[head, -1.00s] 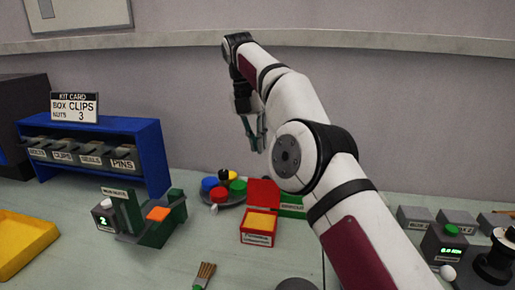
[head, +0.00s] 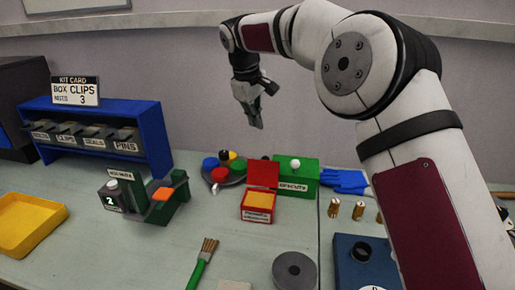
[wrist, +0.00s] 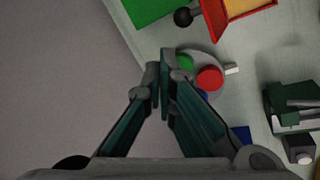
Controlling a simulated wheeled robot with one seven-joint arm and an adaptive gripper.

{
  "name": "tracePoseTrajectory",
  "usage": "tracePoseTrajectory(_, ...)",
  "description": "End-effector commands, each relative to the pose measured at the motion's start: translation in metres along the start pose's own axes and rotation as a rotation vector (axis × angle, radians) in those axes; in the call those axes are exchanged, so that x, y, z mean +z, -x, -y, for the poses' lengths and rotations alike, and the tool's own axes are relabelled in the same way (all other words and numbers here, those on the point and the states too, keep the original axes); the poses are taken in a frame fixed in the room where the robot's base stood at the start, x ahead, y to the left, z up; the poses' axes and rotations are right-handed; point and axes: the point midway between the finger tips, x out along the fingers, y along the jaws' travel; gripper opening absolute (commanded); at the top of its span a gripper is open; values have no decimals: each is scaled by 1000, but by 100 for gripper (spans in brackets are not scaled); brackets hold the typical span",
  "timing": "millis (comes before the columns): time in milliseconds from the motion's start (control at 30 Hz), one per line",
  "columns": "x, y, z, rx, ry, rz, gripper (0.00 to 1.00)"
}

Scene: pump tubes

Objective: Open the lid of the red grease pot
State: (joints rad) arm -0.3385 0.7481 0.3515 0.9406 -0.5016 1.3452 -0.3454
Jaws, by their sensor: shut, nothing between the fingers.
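The red grease pot (head: 257,208) is a small red box on the bench, with yellow grease (head: 260,201) showing inside. Its red lid (head: 263,174) stands upright, open, at the back edge. In the wrist view part of the red pot (wrist: 213,20) shows at the top right, with a dark round knob (wrist: 183,17) beside it. My gripper (head: 256,121) is shut and empty, in the air above and behind the pot, apart from it. In the wrist view its fingertips (wrist: 164,55) are together.
A round grey tray with coloured caps (head: 225,170) stands left of the pot, and a green box (head: 297,180) right of it. A brush (head: 204,262) and a grey disc (head: 294,271) lie in front. The blue rack (head: 158,140) stands at the left.

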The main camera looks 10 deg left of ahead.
Motion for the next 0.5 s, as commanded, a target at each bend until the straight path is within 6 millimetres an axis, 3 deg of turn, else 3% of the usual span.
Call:
tracePoseTrajectory(300,11,2,9,18,-680,-107,0)
tracePoseTrajectory(500,17,1,16,-5,-988,-157,0)
